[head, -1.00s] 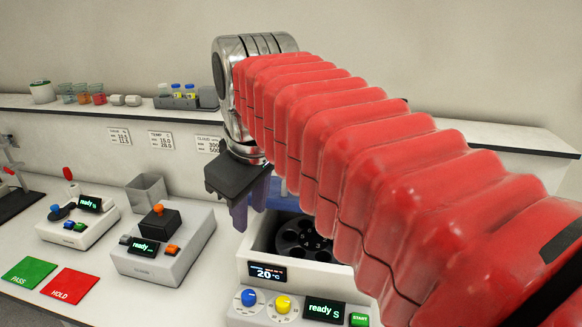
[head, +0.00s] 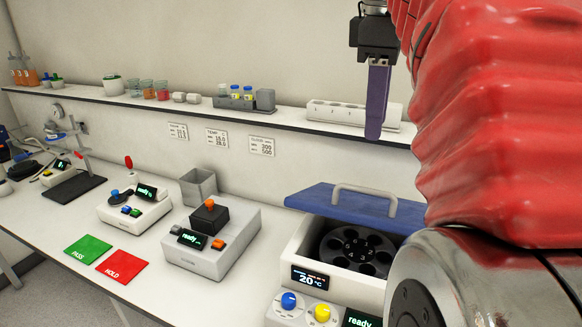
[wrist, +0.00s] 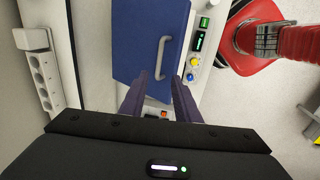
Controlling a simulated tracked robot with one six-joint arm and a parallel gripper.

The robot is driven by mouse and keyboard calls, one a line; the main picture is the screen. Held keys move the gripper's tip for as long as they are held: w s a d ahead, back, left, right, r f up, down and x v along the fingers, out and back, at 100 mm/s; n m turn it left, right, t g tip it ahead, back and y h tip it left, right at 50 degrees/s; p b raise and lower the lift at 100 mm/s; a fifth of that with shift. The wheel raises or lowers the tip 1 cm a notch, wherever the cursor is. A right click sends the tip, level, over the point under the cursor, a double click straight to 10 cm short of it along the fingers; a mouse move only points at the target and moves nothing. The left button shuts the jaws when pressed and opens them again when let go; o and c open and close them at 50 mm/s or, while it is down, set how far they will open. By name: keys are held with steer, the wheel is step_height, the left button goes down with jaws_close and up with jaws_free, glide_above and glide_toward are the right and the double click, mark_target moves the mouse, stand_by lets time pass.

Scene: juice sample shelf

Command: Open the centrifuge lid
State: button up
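The centrifuge (head: 300,243) is a white box with dials and a display on its front. Its blue lid (head: 318,199) sits above and towards the back of the bowl, and the dark rotor (head: 357,250) shows in front of it. A grey handle (head: 365,190) stands on the lid's top face. In the wrist view the lid (wrist: 140,30) lies ahead of my fingers, with the handle (wrist: 161,58) near its right edge. My gripper (head: 375,135) is high above the lid, fingers down. In the wrist view (wrist: 157,98) its fingers are apart with nothing between them.
A wall shelf (head: 210,101) runs behind the bench, carrying a white rack (head: 340,113) and sample cups and bottles. Left of the centrifuge stand another device (head: 205,255), a grey bin (head: 198,185), and green (head: 88,249) and red (head: 122,266) mats. My arm hides the right side.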

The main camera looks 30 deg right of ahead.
mark_target(367, 190)
steer(key=shift+f, duration=0.15)
steer(key=shift+w+d+f, duration=0.25)
steer(key=shift+d+f, duration=0.05)
steer(key=shift+f, duration=1.95)
steer(key=shift+w+d+f, duration=0.25)
steer(key=shift+d+f, duration=0.1)
steer(key=shift+f, duration=1.85)
steer(key=shift+w+d+f, duration=0.25)
steer(key=shift+d+f, duration=0.05)
steer(key=shift+f, duration=1.95)
steer(key=shift+c, duration=0.2)
jaws_close()
